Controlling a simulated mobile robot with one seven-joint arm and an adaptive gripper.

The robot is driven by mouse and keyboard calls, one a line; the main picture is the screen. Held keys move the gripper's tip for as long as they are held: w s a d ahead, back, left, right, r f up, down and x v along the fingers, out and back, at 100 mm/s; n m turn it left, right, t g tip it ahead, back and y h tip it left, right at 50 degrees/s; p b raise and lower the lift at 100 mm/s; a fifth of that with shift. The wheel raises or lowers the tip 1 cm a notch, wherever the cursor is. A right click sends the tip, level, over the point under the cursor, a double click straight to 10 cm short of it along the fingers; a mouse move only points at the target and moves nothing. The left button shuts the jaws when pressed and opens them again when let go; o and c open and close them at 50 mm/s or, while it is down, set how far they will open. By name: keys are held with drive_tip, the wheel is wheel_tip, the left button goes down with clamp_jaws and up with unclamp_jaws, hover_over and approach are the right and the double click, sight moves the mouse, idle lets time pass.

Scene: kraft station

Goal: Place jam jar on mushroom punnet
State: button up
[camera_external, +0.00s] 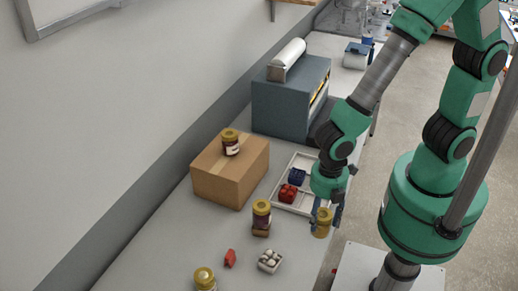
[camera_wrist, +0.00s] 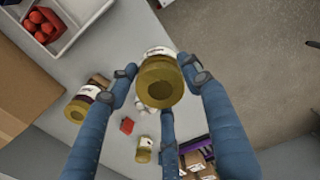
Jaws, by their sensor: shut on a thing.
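A jam jar with a gold lid (camera_external: 321,223) is held in my gripper (camera_external: 325,208), below my wrist near the table's front edge. In the wrist view, my blue fingers (camera_wrist: 162,88) are closed around this jar (camera_wrist: 160,82), lid facing the camera. The mushroom punnet (camera_external: 270,261), a small light tray of white mushrooms, stands on the table to the lower left of the held jar. In the wrist view the punnet (camera_wrist: 146,106) is mostly hidden behind the jar and fingers.
Another jar (camera_external: 262,213) stands on a small brown block; a jar (camera_external: 205,279) and a red item (camera_external: 230,258) are nearby. A cardboard box (camera_external: 228,180) bears a further jar (camera_external: 231,142). A white tray (camera_external: 276,203) holds red and blue punnets. A grey cabinet (camera_external: 290,103) stands behind.

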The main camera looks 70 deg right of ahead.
drive_tip(key=shift+f, duration=0.35)
hover_over(270, 258)
drive_tip(key=shift+f, duration=0.75)
idle(0.4)
drive_tip(key=shift+f, duration=1.75)
drive_tip(key=shift+f, duration=0.15)
drive_tip(key=o, duration=1.5)
